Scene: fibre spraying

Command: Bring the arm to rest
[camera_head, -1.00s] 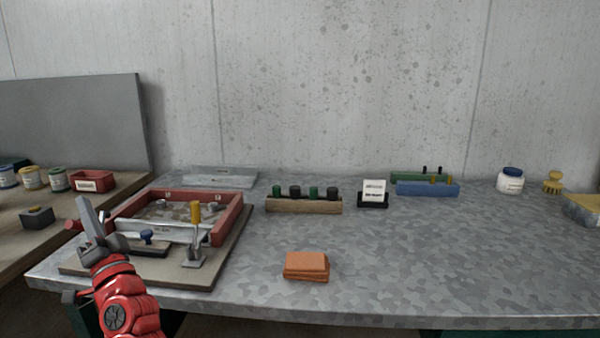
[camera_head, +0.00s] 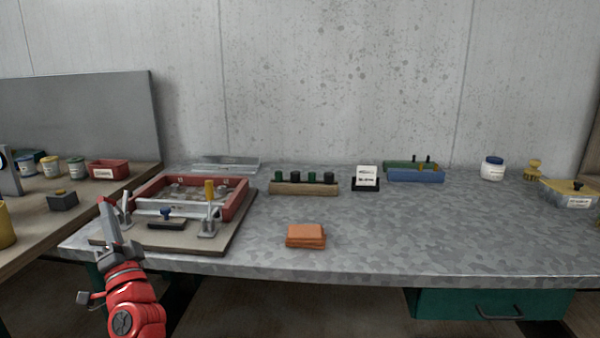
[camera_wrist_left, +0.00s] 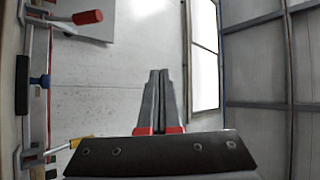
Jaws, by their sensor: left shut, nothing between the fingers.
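My left arm is red and comes in at the lower left of the head view. Its grey gripper (camera_head: 110,222) points up in front of the left end of the grey bench (camera_head: 400,235). In the left wrist view the gripper's two fingers (camera_wrist_left: 158,85) lie together, with nothing between them. The gripper is beside the red frame (camera_head: 240,200) on its board, and the head view does not settle whether they touch. My right gripper does not show in either view.
The frame's board carries clamps with yellow (camera_head: 210,190) and blue (camera_head: 166,212) handles. The bench's right middle is clear.

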